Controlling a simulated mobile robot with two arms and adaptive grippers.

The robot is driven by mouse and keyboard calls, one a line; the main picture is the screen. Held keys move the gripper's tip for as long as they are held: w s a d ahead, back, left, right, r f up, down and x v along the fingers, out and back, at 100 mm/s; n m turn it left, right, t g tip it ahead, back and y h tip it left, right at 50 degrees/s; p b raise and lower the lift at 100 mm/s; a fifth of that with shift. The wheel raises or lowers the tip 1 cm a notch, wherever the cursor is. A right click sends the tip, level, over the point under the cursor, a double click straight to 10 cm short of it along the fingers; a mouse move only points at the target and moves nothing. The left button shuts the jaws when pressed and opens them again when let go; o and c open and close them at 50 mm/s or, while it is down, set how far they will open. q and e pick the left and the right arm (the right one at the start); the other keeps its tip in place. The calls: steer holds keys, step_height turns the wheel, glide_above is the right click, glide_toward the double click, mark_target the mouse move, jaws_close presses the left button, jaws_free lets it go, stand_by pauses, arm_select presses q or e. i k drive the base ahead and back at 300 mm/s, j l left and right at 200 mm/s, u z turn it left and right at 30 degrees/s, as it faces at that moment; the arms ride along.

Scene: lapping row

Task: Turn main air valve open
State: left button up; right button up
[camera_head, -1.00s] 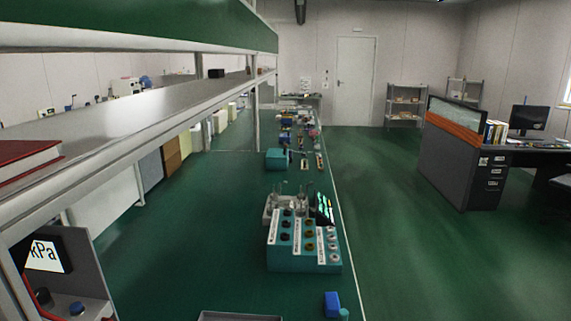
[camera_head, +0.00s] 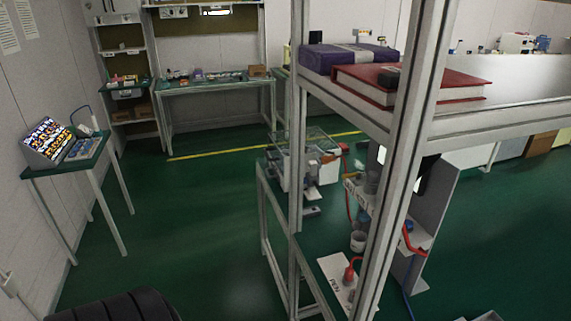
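A white plate (camera_head: 334,284) with a red part (camera_head: 350,272) and dark lettering, partly readable as "PEN", shows low in the middle right, behind a metal rack post. It looks like the air valve, but the post hides some of it and I cannot tell how its handle is set. A red hose (camera_head: 347,192) and white fittings (camera_head: 358,240) are just above it. A grey upright panel (camera_head: 430,225) stands to its right. Neither of my grippers is in view.
The rack post (camera_head: 398,170) stands in front of the plate. A shelf above holds a red book (camera_head: 410,84) and a purple box (camera_head: 345,57). A small table (camera_head: 62,168) with a sloped display stands at left. Green floor (camera_head: 190,210) between is clear.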

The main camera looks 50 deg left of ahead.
mark_target(358, 174)
steer(key=u, duration=1.1)
